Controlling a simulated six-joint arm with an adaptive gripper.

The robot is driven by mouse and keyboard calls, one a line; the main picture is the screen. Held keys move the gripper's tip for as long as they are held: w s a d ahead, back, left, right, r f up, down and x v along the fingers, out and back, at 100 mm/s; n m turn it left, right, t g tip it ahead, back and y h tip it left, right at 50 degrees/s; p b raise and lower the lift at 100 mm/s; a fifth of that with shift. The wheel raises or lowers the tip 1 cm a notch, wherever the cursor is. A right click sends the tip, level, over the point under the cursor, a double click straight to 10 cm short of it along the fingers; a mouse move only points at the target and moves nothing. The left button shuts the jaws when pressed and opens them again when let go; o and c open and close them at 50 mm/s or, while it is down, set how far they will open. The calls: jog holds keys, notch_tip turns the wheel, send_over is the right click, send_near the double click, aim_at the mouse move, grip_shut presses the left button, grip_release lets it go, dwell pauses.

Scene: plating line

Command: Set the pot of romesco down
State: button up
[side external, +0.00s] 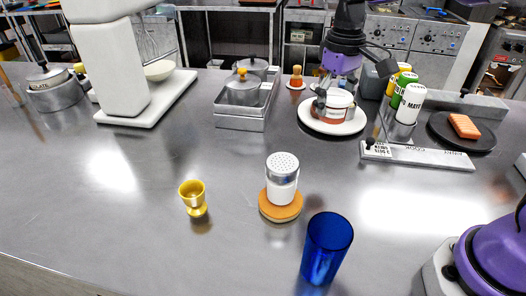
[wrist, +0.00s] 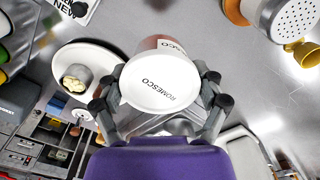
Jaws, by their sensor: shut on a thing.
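The pot of romesco (side external: 337,113) has a white lid and a reddish body. My gripper (side external: 322,101) is shut on it. In the side external view the pot appears over the white plate (side external: 307,115); whether it touches the plate cannot be told. In the wrist view the lid lettered ROMESCO (wrist: 160,82) faces the camera, between the fingers of my gripper (wrist: 160,95). The plate (wrist: 97,53) also shows there, left of the pot, with a small grey cup (wrist: 77,78) of pale contents on it.
A metal tray with lidded pots (side external: 240,122) stands left of the plate. Condiment bottles (side external: 408,103), a labelled white strip (side external: 420,157) and a dark plate (side external: 483,142) are to the right. A shaker (side external: 282,180), yellow cup (side external: 194,197) and blue tumbler (side external: 326,245) stand in front. Counter between is clear.

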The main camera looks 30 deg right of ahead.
jog(key=s+r, duration=0.1)
jog(key=s, duration=0.1)
jog(key=s+r, duration=0.1)
jog(key=s, duration=0.1)
jog(key=s+r, duration=0.1)
jog(key=s, duration=0.2)
jog(key=shift+a+r, duration=0.3)
jog(key=shift+a, duration=0.1)
jog(key=s+d+f, duration=0.4)
jog(key=s+f, duration=0.1)
jog(key=shift+f, duration=0.15)
send_over(407, 173)
jog(key=f, duration=0.7)
jog(key=shift+a, duration=0.2)
jog(key=shift+d+f, duration=0.2)
jog(key=shift+f, duration=1.9)
jog(key=shift+f, duration=0.2)
jog(key=o, duration=1.1)
jog(key=shift+c, duration=0.2)
jog(key=shift+r, duration=0.1)
